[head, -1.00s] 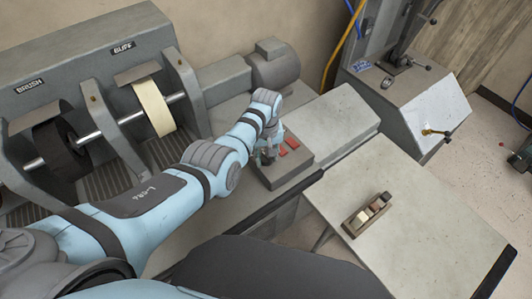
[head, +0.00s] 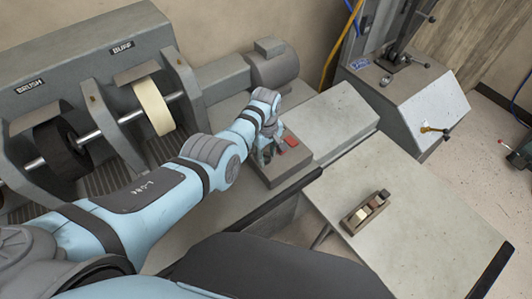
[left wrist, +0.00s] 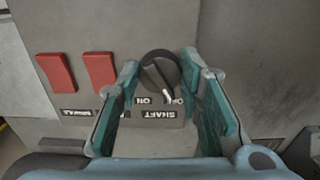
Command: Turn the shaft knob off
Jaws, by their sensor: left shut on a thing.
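The shaft knob (left wrist: 158,72) is round and dark with a white pointer. It sits on the grey control box (head: 283,178), above an upside-down SHAFT label (left wrist: 158,115) in the left wrist view. The pointer slants to the lower right, close to the partly hidden OFF mark (left wrist: 177,101) and past the ON mark (left wrist: 143,100). My left gripper (head: 267,160) is down at the box; in the left wrist view its fingers (left wrist: 160,68) stand on either side of the knob, shut on it. In the head view the gripper hides the knob. My right gripper is not in view.
Two red rocker switches (left wrist: 57,72) (left wrist: 101,70) sit beside the knob. The brush (head: 62,150) and buff wheel (head: 153,107) stand at the left. A side table (head: 425,225) at the right holds a small block rack (head: 368,209).

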